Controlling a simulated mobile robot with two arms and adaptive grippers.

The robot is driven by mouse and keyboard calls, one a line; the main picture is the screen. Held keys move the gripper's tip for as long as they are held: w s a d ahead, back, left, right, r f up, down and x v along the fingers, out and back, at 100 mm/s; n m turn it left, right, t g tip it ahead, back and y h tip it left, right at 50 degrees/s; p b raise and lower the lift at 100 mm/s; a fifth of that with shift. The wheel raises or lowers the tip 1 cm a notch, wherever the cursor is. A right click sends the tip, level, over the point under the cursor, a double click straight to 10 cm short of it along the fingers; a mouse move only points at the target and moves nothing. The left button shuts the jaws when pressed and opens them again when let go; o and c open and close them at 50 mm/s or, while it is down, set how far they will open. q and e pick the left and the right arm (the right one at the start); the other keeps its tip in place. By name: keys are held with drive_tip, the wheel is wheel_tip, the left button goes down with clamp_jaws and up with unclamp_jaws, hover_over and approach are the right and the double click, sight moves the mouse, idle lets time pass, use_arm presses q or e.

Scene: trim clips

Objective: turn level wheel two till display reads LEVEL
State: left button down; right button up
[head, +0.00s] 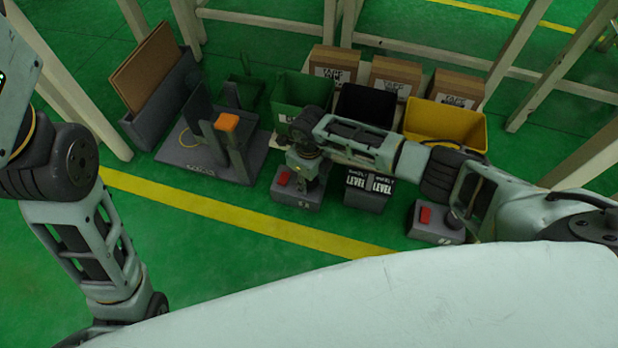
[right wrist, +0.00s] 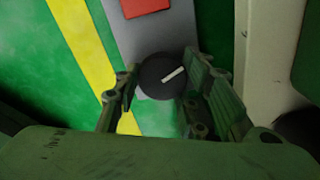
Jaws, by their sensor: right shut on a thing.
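My right gripper (head: 308,162) reaches down onto a grey box (head: 296,197) with a red button (head: 283,178). In the right wrist view, my right gripper (right wrist: 166,92) has its fingers on both sides of a dark round wheel (right wrist: 160,82) with a white pointer line, shut on it. The pointer slants up to the right. A second grey box (head: 430,236) with a red button and a dark wheel (head: 453,220) stands further right. My left gripper is out of view.
A green bin (head: 290,90), a black bin (head: 366,100) and a yellow bin (head: 455,122) stand behind, with cardboard boxes (head: 396,76) beyond them. A grey fixture with an orange block (head: 227,122) stands to the left. Green floor with a yellow line (head: 230,213) lies clear in front.

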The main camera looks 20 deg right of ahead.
sight(308, 183)
drive_tip(key=shift+s+a+n, duration=0.15)
drive_tip(key=shift+a+n, duration=0.05)
drive_tip(key=shift+n, duration=1)
drive_tip(key=shift+s, duration=0.1)
drive_tip(key=o, duration=1.1)
drive_tip(key=shift+d, duration=0.1)
drive_tip(key=shift+w+r, duration=0.2)
drive_tip(key=shift+r, duration=0.25)
wheel_tip(308, 183, up, 11)
drive_tip(key=shift+s, duration=0.1)
